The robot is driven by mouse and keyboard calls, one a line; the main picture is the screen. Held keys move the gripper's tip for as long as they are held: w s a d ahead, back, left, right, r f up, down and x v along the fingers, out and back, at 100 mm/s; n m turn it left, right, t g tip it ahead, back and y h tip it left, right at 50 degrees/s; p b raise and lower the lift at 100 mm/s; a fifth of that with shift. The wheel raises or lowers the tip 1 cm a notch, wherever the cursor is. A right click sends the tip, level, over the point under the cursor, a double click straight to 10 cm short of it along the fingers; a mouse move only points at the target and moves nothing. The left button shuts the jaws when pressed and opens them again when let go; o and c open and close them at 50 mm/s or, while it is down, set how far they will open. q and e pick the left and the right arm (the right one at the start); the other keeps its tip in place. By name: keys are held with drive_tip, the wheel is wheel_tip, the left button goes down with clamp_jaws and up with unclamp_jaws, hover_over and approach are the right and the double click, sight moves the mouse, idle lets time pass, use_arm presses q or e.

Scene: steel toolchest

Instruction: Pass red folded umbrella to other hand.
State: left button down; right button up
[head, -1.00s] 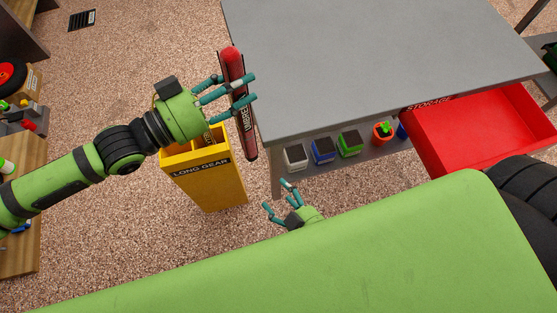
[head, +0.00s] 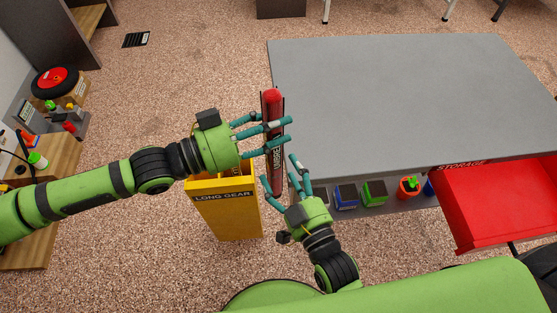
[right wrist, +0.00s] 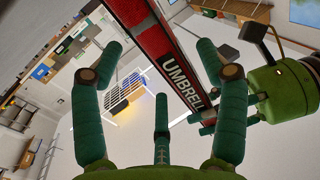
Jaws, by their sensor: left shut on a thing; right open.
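The red folded umbrella (head: 273,110) stands roughly upright in the head view, with a dark label on its side. My left gripper (head: 284,131) is shut on it around its upper middle. My right gripper (head: 282,180) is open below, its fingers near the umbrella's lower part. In the right wrist view, the umbrella (right wrist: 150,40) runs diagonally across and passes between or just beyond the open right fingers (right wrist: 163,75); I cannot tell whether they touch it. The left gripper (right wrist: 275,90) shows at the right there.
The yellow long gear bin (head: 228,212) stands below my left gripper. The grey tabletop (head: 400,100) is to the right, its left edge close to the umbrella. An open red drawer (head: 495,200) sticks out at right. Small coloured boxes (head: 375,192) sit under the table's front edge.

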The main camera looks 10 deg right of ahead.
sight(280, 167)
drive_tip(key=shift+x, duration=2.2)
drive_tip(key=c, duration=1.4)
use_arm(q)
drive_tip(key=c, duration=0.6)
unclamp_jaws()
